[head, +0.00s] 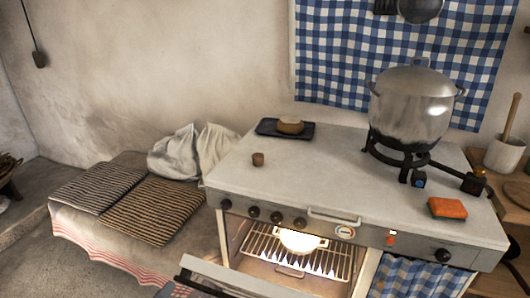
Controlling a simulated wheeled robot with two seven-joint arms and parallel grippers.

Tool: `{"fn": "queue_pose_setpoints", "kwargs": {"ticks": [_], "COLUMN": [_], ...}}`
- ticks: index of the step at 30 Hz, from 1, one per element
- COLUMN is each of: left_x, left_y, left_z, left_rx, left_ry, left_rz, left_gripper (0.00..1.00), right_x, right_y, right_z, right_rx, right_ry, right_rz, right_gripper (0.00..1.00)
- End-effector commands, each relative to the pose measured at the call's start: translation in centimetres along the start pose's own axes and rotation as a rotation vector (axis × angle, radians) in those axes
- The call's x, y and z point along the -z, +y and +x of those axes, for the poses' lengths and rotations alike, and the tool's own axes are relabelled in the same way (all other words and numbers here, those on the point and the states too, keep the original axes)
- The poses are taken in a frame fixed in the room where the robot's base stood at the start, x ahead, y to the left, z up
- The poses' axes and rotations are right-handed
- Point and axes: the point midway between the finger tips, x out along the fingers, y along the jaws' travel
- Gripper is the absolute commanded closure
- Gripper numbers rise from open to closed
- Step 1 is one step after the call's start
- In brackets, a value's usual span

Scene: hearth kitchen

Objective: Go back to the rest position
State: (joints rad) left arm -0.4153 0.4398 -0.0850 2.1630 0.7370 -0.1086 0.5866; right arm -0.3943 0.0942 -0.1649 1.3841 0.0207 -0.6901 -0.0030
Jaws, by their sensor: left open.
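My left gripper (176,290) shows only as a small dark piece at the bottom edge, beside the lowered oven door (245,281). It is open, and most of it is cut off by the frame. I see nothing held in it. My right gripper is not in view. The white stove (330,165) stands ahead with its oven open and lit. A white dish (300,241) sits on the wire rack (335,262) inside.
A large metal pot (412,100) stands on a black burner at the right. Striped cushions (150,210) lie on the bench at left. The lowered oven door juts forward.

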Motion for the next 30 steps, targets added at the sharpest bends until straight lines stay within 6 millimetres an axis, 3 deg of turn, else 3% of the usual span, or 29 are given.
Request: {"fn": "queue_pose_setpoints", "kwargs": {"ticks": [11, 20, 26, 30], "left_x": [-2.7, -7.4, -14.1, -20.6], "left_y": [-4.8, -11.5, -18.8, -23.9], "left_z": [0.1, -0.7, -3.1, -6.4], "left_rx": [0.103, 0.249, 0.405, 0.513], "left_ry": [-0.037, -0.120, -0.266, -0.429], "left_rz": [0.084, 0.210, 0.356, 0.481], "left_gripper": [0.51, 0.51, 0.51, 0.51], "right_x": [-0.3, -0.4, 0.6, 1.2], "right_y": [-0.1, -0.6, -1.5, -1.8], "right_z": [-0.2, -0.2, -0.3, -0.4], "right_rx": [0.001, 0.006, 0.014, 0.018], "right_ry": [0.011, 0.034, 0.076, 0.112], "right_rz": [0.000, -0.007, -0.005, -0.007], "right_gripper": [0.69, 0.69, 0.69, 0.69]}}
